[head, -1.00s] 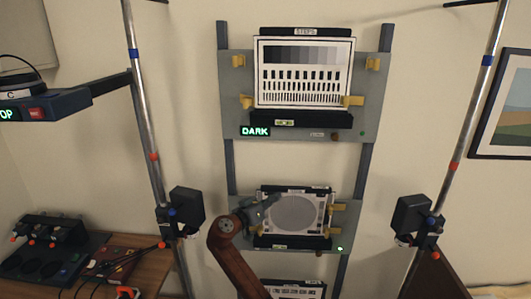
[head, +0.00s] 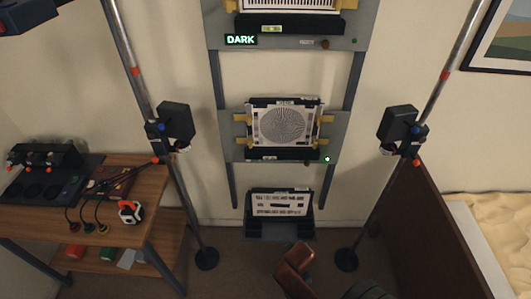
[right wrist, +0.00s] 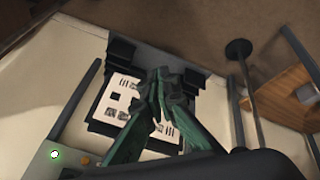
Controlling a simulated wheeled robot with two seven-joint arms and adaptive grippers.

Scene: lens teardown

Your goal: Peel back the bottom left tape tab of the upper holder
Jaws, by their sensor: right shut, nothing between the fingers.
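The upper holder (head: 291,44) is cut off by the top edge of the head view, so only its lower part shows. Its bottom left yellow tape tab (head: 231,5) shows at that edge, left of the white chart (head: 290,6); it seems to lie against the chart. A bottom right tab (head: 349,4) is at the other side. My right gripper (right wrist: 163,74) shows in the right wrist view with its green fingers together and nothing between them. It is in front of the lowest chart (right wrist: 115,98), well below the upper holder. My left gripper is in neither view.
The middle holder (head: 240,141) bears a radial chart with yellow tabs. A lowest chart (head: 280,204) stands near the floor. Lamp stands flank the rack, with lamp heads left (head: 176,122) and right (head: 397,124). A wooden table (head: 150,190) is at left, a brown panel (head: 425,210) at right.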

